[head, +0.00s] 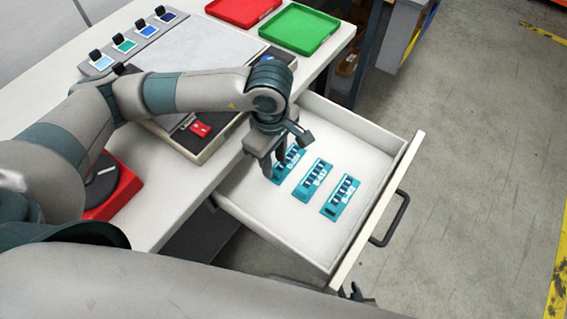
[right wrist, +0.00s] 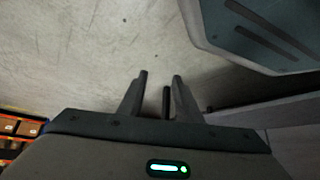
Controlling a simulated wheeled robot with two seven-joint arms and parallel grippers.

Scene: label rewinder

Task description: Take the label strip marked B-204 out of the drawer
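The open drawer (head: 384,197) holds three teal label strips in a row: the left strip (head: 294,160), the middle strip (head: 313,181) and the right strip (head: 341,198). Their printed codes are too small to read surely, so I cannot tell which is B-204. My left gripper (head: 274,172) points down over the drawer at the left strip and hides part of it. Its fingers look apart; I cannot tell whether they touch the strip. My right gripper (right wrist: 160,76) is open and empty above the floor; it also shows at the bottom of the head view (head: 356,293).
The drawer front has a dark handle (head: 392,222). On the table stand a red tray (head: 243,10), a green tray (head: 299,28), a panel with a red switch (head: 200,129) and a red device (head: 119,190). The floor (head: 470,160) to the right is clear.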

